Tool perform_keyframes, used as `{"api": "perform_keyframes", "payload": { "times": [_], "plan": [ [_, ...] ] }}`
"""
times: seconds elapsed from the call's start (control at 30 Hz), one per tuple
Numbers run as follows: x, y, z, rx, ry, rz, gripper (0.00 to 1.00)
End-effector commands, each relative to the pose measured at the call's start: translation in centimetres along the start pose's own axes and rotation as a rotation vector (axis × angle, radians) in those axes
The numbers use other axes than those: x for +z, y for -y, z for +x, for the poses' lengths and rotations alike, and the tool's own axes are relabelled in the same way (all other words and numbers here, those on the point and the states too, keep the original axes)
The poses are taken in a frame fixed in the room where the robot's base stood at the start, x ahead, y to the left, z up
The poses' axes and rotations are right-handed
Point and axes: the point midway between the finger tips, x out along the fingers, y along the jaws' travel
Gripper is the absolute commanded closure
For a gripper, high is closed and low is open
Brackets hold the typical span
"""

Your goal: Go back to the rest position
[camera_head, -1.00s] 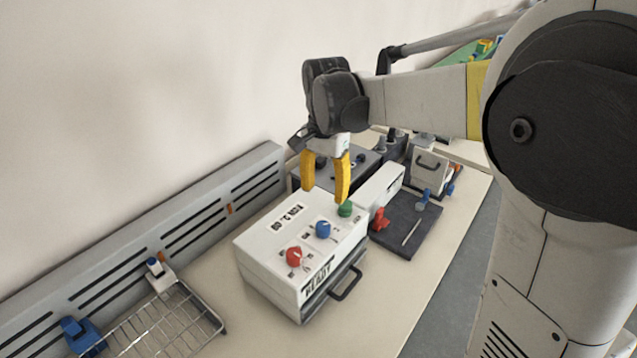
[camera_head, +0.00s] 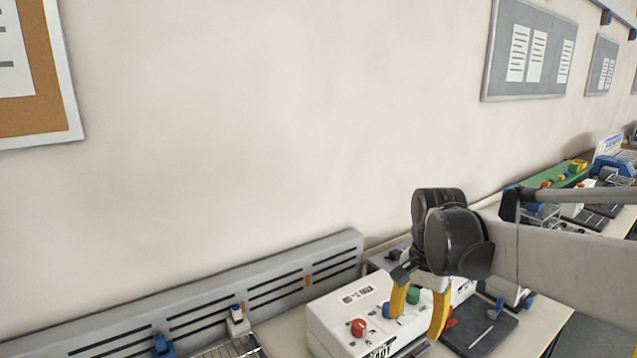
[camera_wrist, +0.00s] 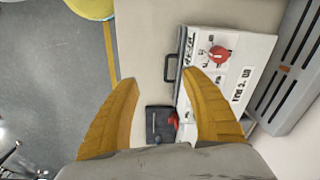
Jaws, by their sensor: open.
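My gripper (camera_head: 417,314) has two yellow fingers that stand apart, with nothing between them. In the head view it hangs in front of a white machine box (camera_head: 332,318) and hides part of it. The box carries a red knob (camera_head: 358,327), a blue knob and a green knob (camera_head: 413,296) on top. In the wrist view my open gripper (camera_wrist: 170,84) points down over the bench, and the box (camera_wrist: 255,55) with its black handle (camera_wrist: 171,68) lies beyond the fingertips.
A grey slotted rail (camera_head: 262,290) runs along the wall. A wire rack (camera_head: 232,350) is at the lower edge. A dark mat (camera_head: 490,335) with a small tool lies right of the box. A green tray (camera_head: 550,185) stands farther right. Floor shows left in the wrist view.

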Motion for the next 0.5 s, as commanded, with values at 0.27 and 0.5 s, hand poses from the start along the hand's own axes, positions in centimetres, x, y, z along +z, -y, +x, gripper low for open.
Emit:
{"api": "perform_keyframes", "payload": {
  "times": [0.27, 0.5],
  "plan": [
    [2.9, -2.5, -1.1, -0.072, -0.092, -0.156, 0.45],
    [7.1, -6.3, -1.0, -0.154, -0.253, -0.389, 0.45]
  ]
}}
